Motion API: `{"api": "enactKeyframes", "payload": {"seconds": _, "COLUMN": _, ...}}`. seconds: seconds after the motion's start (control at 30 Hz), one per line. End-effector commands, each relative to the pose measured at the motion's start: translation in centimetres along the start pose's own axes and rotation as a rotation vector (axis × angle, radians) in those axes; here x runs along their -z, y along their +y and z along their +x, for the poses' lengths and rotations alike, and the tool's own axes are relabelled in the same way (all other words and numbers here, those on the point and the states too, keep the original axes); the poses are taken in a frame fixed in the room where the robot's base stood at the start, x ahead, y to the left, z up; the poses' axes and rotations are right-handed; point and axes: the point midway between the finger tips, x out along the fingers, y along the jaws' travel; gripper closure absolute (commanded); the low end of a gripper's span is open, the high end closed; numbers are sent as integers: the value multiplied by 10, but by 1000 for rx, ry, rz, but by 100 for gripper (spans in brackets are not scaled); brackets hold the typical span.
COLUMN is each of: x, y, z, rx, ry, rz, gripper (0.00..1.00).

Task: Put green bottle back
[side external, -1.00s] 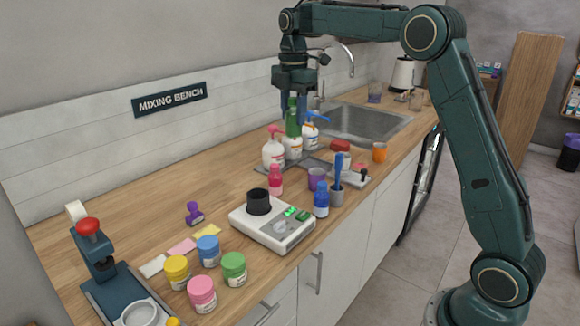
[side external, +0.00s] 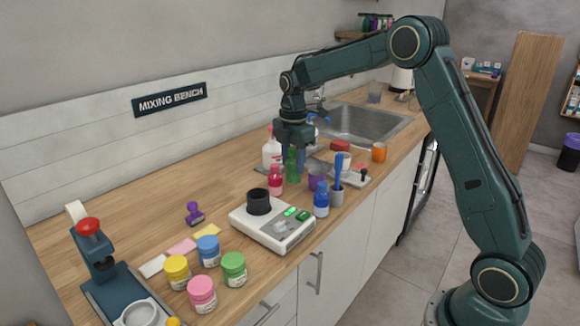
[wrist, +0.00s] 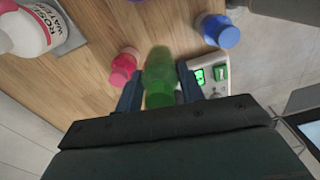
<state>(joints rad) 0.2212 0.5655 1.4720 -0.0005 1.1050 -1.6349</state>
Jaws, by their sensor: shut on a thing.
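My gripper (side external: 293,165) is shut on the green bottle (side external: 292,170), upright as far as I can see, just behind the pink bottle (side external: 276,181). In the wrist view the green bottle (wrist: 158,82) stands between my two fingers (wrist: 158,90), with the pink bottle (wrist: 123,68) close on its left. Whether its base touches the counter is hidden. The white pump bottle with a red top (side external: 271,152) stands behind on the grey tray, left of my gripper.
The white scale (side external: 272,232) with a black jar (side external: 259,202) stands in front.

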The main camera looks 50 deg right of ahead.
Motion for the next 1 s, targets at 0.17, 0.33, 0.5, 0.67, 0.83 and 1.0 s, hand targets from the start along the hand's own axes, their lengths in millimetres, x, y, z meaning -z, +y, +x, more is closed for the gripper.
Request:
{"api": "enactKeyframes", "payload": {"seconds": 0.17, "x": 0, "y": 0, "z": 21, "rx": 1, "ry": 0, "rz": 0, "gripper": 89}}
{"api": "enactKeyframes", "payload": {"seconds": 0.33, "x": 0, "y": 0, "z": 25, "rx": -1, "ry": 0, "rz": 0, "gripper": 89}}
{"api": "enactKeyframes", "payload": {"seconds": 0.5, "x": 0, "y": 0, "z": 28, "rx": 0, "ry": 0, "rz": 0, "gripper": 89}}
{"api": "enactKeyframes", "payload": {"seconds": 0.67, "x": 0, "y": 0, "z": 44, "rx": 2, "ry": 0, "rz": 0, "gripper": 89}}
{"api": "enactKeyframes", "payload": {"seconds": 0.83, "x": 0, "y": 0, "z": 62, "rx": 2, "ry": 0, "rz": 0, "gripper": 89}}
{"api": "enactKeyframes", "payload": {"seconds": 1.0, "x": 0, "y": 0, "z": 68, "rx": -1, "ry": 0, "rz": 0, "gripper": 89}}
